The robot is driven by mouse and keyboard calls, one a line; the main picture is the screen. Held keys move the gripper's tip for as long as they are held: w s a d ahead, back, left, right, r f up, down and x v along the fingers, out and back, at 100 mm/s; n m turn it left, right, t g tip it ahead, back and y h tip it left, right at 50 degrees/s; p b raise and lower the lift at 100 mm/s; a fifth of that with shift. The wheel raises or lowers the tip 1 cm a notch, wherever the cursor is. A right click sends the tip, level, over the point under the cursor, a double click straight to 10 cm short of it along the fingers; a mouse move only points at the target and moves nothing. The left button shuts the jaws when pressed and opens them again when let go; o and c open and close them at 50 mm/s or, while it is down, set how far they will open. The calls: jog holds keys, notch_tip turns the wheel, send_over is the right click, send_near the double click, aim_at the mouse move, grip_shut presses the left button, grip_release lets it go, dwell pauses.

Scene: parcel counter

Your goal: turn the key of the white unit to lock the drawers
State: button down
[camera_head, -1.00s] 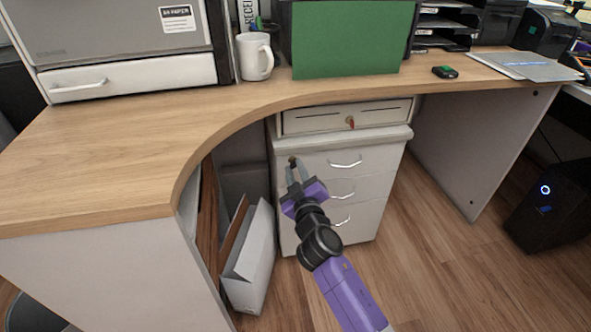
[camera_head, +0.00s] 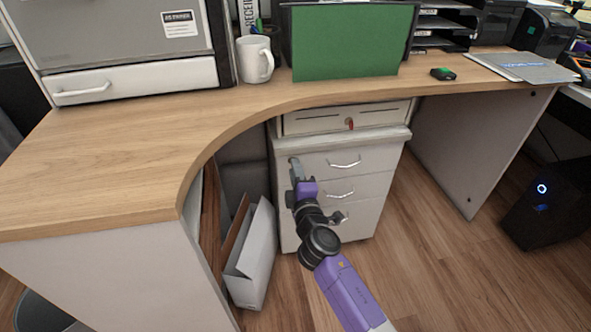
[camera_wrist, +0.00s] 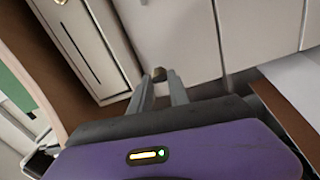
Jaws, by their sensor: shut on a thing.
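The white unit (camera_head: 372,205) is a drawer pedestal under the desk, its drawers with silver handles flush in the front. My gripper (camera_head: 294,163) is at the upper left corner of its top drawer. In the wrist view my gripper (camera_wrist: 160,80) has its two fingers closed around a small brownish key (camera_wrist: 159,73) at the drawer front. In the head view the fingers hide the key, and its exact angle is hard to tell.
A slotted box (camera_head: 312,120) with a red-tagged key (camera_head: 349,124) sits above the unit, under the desktop (camera_head: 130,150). A white file box (camera_head: 252,260) stands on the floor to the left. Open floor (camera_head: 430,260) lies to the right.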

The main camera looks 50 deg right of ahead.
jog(key=shift+n, duration=0.5)
jog(key=c, duration=1.2)
grip_release()
jog(key=shift+c, duration=0.2)
jog(key=v, duration=0.7)
jog(key=shift+s+a, duration=0.25)
jog(key=shift+s, duration=0.05)
